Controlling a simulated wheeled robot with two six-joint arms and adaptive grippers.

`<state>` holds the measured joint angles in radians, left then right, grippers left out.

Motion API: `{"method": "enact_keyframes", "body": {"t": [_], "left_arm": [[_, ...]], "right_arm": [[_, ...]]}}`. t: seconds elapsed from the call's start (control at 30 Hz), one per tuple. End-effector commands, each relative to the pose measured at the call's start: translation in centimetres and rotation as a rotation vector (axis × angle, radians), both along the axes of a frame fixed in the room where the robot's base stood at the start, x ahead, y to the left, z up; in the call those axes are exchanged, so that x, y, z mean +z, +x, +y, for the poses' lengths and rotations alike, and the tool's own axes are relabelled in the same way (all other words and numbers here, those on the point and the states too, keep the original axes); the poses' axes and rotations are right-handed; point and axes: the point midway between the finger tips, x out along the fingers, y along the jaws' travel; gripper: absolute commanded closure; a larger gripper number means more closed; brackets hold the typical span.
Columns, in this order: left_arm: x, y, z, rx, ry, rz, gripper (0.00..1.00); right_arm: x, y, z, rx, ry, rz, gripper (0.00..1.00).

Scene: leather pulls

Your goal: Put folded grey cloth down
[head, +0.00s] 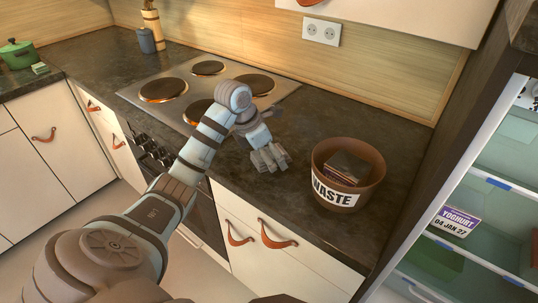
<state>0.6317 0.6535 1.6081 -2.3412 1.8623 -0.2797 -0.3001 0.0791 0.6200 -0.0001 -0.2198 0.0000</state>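My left gripper (270,159) is low over the dark worktop (310,115), between the hob and the waste bin. Its fingers point down toward the counter's front edge. Pale grey shapes show at the fingertips, and I cannot tell whether they are only fingers or also a folded grey cloth. I see no grey cloth clearly anywhere else. Whether the gripper is open or shut does not show. My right gripper is out of view.
A brown waste bin (372,193) with a dark square item (345,168) inside stands right of the gripper. The hob (215,88) lies behind left. A green pot (18,54) is far left. An open fridge (490,215) holds yoghurt (456,220) at right.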

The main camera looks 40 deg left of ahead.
Motion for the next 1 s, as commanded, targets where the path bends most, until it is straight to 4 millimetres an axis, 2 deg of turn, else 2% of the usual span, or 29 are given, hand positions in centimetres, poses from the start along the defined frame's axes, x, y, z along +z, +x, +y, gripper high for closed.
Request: {"method": "enact_keyframes", "body": {"t": [0.27, 0.43, 0.57, 0.73, 0.83, 1.0], "left_arm": [[0.3, 0.1, -0.1, -0.002, 0.0, -0.002, 0.27], [3.2, -0.5, 0.3, -0.001, 0.003, -0.008, 0.27], [6.9, -1.8, 0.8, 0.0, 0.005, -0.009, 0.27], [11.3, -3.5, 1.4, 0.0, 0.003, -0.005, 0.27], [12.4, -4.0, 1.6, 0.0, 0.0, -0.005, 0.27], [12.5, -4.2, 1.6, -0.001, -0.001, -0.005, 0.27]], "right_arm": [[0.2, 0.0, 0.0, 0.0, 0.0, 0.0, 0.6], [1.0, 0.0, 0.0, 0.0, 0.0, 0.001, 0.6], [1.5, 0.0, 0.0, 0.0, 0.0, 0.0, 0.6], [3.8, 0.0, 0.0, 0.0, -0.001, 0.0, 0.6], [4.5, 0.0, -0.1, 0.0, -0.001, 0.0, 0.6], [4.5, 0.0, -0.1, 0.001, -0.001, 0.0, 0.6]]}}
